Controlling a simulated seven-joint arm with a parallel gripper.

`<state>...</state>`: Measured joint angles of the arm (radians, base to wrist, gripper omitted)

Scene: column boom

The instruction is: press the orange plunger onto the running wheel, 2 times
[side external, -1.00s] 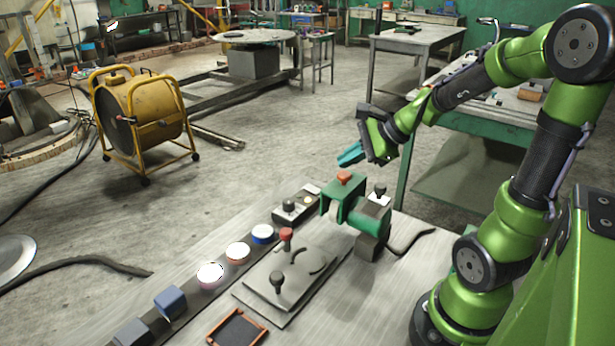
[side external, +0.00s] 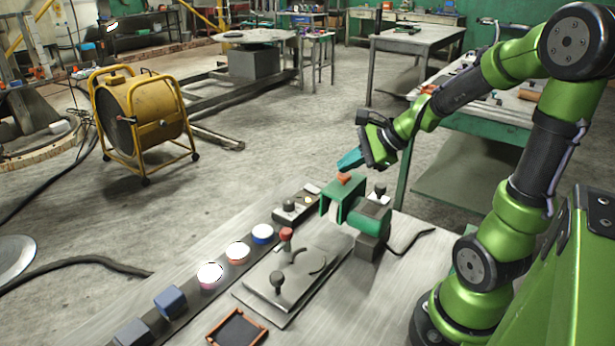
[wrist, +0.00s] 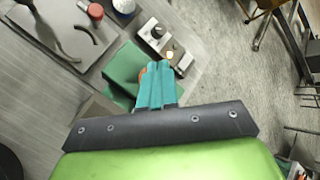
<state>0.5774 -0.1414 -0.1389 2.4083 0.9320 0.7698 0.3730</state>
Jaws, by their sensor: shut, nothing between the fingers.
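The orange plunger (side external: 344,179) stands on top of the green wheel housing (side external: 333,203) on the bench. In the wrist view a sliver of the plunger (wrist: 142,74) shows beside my fingers, and the rest is hidden behind them. My gripper (side external: 347,164) is shut and empty, its teal fingertips just above the plunger's top and very close to it. I cannot tell whether they touch. The fingers also show in the wrist view (wrist: 158,72), over the green housing (wrist: 122,70). The wheel is mostly hidden by the housing, and I cannot see whether it turns.
A grey plate with a red-knobbed lever (side external: 286,234) lies in front. Several round buttons (side external: 237,252) line a dark strip. A cable (side external: 411,241) runs off right of the machine.

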